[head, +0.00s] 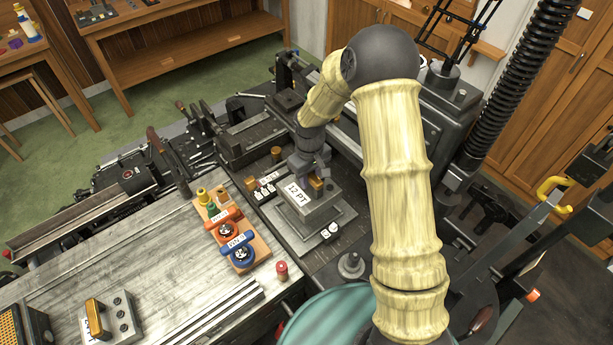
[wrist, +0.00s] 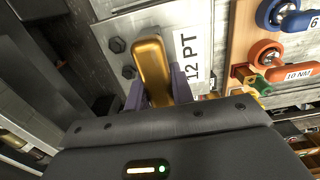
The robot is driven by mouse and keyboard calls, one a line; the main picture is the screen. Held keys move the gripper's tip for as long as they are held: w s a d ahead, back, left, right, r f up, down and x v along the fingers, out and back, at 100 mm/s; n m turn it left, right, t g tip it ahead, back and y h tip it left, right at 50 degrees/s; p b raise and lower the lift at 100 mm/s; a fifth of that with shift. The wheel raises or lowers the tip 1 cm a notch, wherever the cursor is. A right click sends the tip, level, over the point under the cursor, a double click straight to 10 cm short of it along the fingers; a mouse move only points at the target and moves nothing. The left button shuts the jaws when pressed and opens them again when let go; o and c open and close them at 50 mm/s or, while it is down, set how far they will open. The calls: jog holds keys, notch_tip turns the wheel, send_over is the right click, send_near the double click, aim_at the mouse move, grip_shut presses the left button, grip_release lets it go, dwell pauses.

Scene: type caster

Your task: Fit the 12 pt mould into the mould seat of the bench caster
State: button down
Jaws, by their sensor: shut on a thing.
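The 12 pt mould (head: 313,209) is a grey metal block with a white "12 PT" label and a brass handle. In the head view it is at or just over the stepped mould seat (head: 338,225) of the bench caster; I cannot tell whether it is fully down. My gripper (head: 314,178) comes from above and is shut on the brass handle. In the wrist view the handle (wrist: 152,68) stands between the fingers of my gripper (wrist: 158,92), with the mould's label (wrist: 192,55) beside it. The mould's underside is hidden.
A wooden rack (head: 245,259) holds an orange and a blue torque tool left of the caster. Another block with a brass handle (head: 95,317) lies on the bench at lower left. A small red-topped piece (head: 282,270) and a round metal knob (head: 351,264) stand near the seat.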

aim_at(309, 187)
jog(key=shift+w+d+f, duration=0.1)
jog(key=shift+f, duration=0.25)
jog(key=shift+f+b, duration=0.8)
jog(key=shift+b, duration=0.05)
jog(key=shift+a+f+b, duration=0.2)
jog(key=shift+f+b, duration=0.95)
jog(key=shift+f, duration=0.55)
jog(key=shift+f+b, duration=0.45)
jog(key=shift+f, duration=0.15)
jog(key=shift+f+b, duration=0.35)
jog(key=shift+f, duration=0.15)
